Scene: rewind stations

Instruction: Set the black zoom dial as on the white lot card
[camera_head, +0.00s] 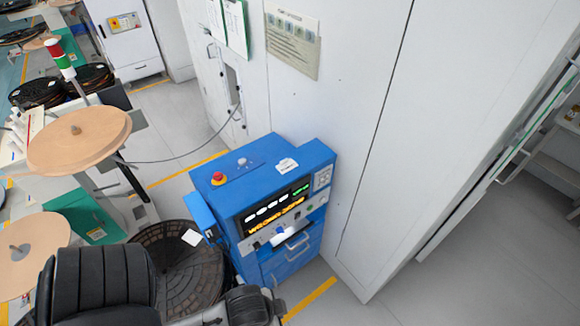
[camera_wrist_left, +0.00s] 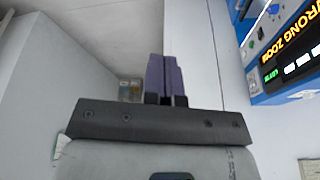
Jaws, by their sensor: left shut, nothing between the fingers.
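The blue console (camera_head: 262,180) stands against the white cabinet. Its black display (camera_head: 272,217) shows amber text reading "WRONG ZOOM". A small white card (camera_head: 287,165) lies on its top; its writing is too small to read. My right gripper is in neither view.
A red mushroom button (camera_head: 218,178) is on the console top. A dark round reel (camera_head: 180,262) with a white tag (camera_head: 192,237) is left of the console. Tan discs (camera_head: 80,138) stand further left. Open floor (camera_head: 470,250) is at right, beyond the white cabinet (camera_head: 350,110).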

